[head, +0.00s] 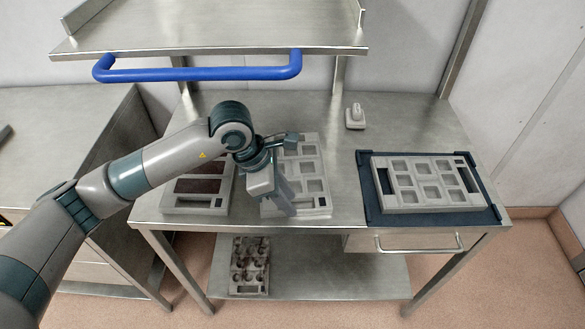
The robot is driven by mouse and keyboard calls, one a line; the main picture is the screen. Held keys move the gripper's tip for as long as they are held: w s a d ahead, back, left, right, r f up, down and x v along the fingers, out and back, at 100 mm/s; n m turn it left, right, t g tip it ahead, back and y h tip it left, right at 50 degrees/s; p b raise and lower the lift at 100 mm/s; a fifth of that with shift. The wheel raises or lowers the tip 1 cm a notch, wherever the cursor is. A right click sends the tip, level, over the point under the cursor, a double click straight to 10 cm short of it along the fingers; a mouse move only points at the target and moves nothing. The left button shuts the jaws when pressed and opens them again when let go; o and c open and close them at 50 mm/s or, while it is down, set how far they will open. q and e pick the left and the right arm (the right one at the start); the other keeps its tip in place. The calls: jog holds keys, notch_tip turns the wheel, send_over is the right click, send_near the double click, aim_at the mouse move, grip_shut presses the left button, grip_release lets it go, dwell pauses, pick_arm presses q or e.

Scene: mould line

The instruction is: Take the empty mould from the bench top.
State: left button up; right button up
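A grey mould (310,168) with several empty square cavities lies on the steel bench top (335,210), near the middle. A second grey mould (425,184) with empty cavities lies on a dark blue mat (371,207) at the right. My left gripper (285,195) points down over the left part of the middle mould and hides some of it. I cannot tell whether it touches the mould, or whether its fingers are open or shut. My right gripper is not in view.
Left of my gripper lies a mould with brown-filled cavities (197,186). A small grey tool (355,118) stands behind. A raised shelf with a blue handle (200,74) overhangs the back. A mould with dark contents (250,265) sits on the lower shelf.

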pick_arm(q)
jog(key=p+x, duration=0.1)
jog(key=x, duration=0.1)
jog(key=shift+d+f+p, duration=0.25)
jog(key=shift+f+p, duration=0.1)
jog(key=shift+w+d+f, duration=0.1)
jog(key=shift+d+f, duration=0.05)
jog(key=shift+f, duration=0.5)
grip_shut()
